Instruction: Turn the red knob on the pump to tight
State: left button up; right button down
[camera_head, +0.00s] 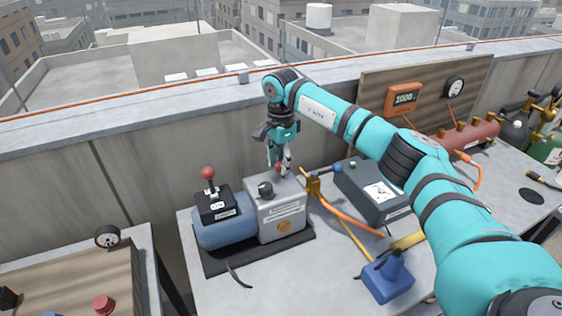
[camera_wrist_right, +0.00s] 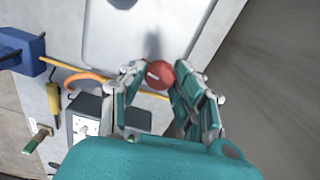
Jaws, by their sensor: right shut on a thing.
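The pump (camera_head: 281,208) stands on a dark mat on the table, with a grey box at the right and a blue motor part (camera_head: 226,229) at the left. Its red knob (camera_wrist_right: 159,74) sits on top of the grey box. My right gripper (camera_wrist_right: 160,84) reaches down from above and is shut on the red knob, with a finger on either side of it. In the head view the right gripper (camera_head: 280,168) partly covers the red knob (camera_head: 279,169). A pale mark shows on the knob in the wrist view. My left gripper is not in view.
A black knob (camera_head: 265,189) and a red-balled lever (camera_head: 208,173) stand close left of the gripper. A grey meter box (camera_head: 372,190), brass fitting with hoses (camera_head: 313,183) and blue block (camera_head: 388,277) lie right. A parapet wall (camera_head: 150,165) runs behind.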

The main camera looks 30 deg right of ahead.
jog(key=m, duration=0.8)
jog(key=shift+r+m+p, duration=0.1)
jog(key=shift+m+p, duration=0.2)
jog(key=m, duration=0.4)
jog(key=shift+m, duration=0.3)
jog(key=m, duration=0.4)
jog(key=shift+p, duration=0.35)
jog(key=m, duration=0.4)
jog(key=shift+w, duration=0.1)
jog(key=m+p, duration=0.1)
jog(key=m, duration=0.3)
jog(key=shift+m, duration=0.3)
jog(key=m+p, duration=0.1)
jog(key=m, duration=0.3)
jog(key=shift+m, duration=0.3)
jog(key=shift+r+m+p, duration=0.1)
jog(key=shift+m+p, duration=0.2)
jog(key=shift+m, duration=1.5)
jog(key=shift+d, duration=0.1)
